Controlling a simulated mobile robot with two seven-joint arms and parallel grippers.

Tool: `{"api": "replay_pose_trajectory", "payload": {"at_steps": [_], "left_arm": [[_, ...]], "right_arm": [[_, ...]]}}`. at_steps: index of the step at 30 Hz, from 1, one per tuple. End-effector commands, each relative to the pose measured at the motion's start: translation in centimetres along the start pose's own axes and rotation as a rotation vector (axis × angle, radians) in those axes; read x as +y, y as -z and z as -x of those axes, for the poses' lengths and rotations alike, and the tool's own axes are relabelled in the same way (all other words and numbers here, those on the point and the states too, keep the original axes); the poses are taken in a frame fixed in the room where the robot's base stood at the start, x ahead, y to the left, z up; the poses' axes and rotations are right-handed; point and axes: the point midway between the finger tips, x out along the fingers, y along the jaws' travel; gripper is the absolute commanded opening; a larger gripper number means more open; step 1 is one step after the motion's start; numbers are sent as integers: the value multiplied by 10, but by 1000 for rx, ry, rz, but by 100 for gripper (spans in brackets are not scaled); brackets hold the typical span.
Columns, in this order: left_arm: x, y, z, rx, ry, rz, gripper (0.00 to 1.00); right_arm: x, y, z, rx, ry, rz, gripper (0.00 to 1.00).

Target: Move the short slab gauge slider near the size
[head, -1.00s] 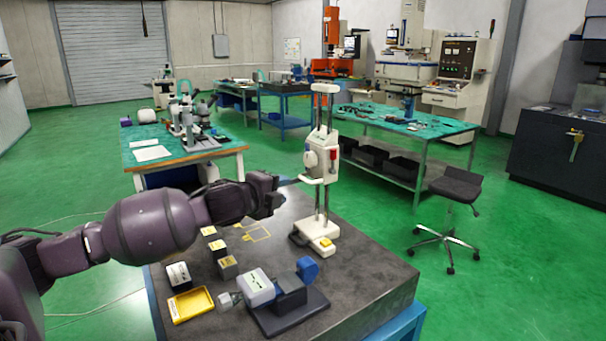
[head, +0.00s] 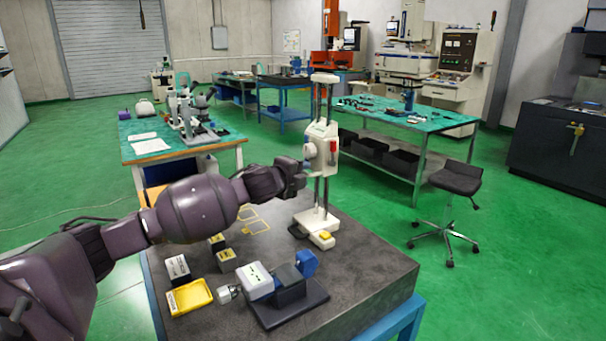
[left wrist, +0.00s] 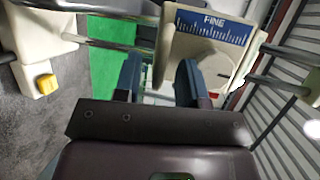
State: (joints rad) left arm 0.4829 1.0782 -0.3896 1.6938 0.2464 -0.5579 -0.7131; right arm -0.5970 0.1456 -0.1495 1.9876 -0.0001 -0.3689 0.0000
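The slab gauge (head: 314,222) stands on the dark stone table, with two upright posts and a white slider (head: 321,150) partway up them. The slider carries a red part on its right side. In the left wrist view the slider (left wrist: 222,58) shows a blue FINE scale (left wrist: 213,27) and a thin cream flange (left wrist: 161,52). My left gripper (head: 303,171) is at the slider's left side. Its two dark fingers (left wrist: 158,82) are apart, with the flange showing between or just beyond them; contact cannot be told. My right gripper is out of view.
On the stone table (head: 365,262) are a yellow tray (head: 189,297), several small labelled blocks (head: 177,269) and a white-and-blue micrometer on a dark stand (head: 288,290). A yellow button sits on the gauge's base. A stool (head: 455,185) stands to the right.

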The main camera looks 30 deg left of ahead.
Motion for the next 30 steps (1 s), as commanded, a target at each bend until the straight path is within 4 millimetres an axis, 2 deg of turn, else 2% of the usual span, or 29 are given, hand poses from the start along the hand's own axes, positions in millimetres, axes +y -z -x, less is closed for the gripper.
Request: {"api": "replay_pose_trajectory", "payload": {"at_steps": [6, 14, 21, 22, 30], "left_arm": [[0, 0, -11, 1, 1, -1, 38], [0, 0, -11, 1, 0, -1, 38], [0, 0, -11, 0, 0, -1, 3], [0, 0, -11, 0, 0, -1, 0], [2, 0, -12, 0, -1, -1, 0]], "right_arm": [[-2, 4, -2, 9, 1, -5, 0], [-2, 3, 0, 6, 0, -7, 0], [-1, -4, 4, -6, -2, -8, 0], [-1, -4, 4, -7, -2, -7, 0], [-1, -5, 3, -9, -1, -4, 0]]}}
